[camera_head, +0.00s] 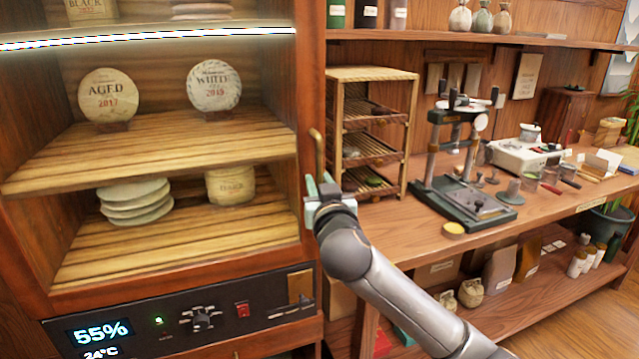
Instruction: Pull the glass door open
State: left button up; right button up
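The glass door (310,70) is the wood-framed front of the tea cabinet on the left, and it looks shut. Its clear pane is hard to make out. A slim brass handle (317,150) stands upright on the door's right side. My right gripper (320,184) is at the handle's lower end, with its fingers pointing up toward the cabinet. The fingers overlap the handle in the picture. I cannot tell whether they are closed on it, since the wrist hides part of them. My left gripper is not in view.
Tea cakes marked AGED (108,94) and WHITE (214,84) stand inside on a shelf. A control panel (190,322) sits below. A wooden rack (373,74) and a dark press (466,196) stand on the counter to the right, close to my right arm.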

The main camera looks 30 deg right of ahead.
grip_shut()
dwell(1.1)
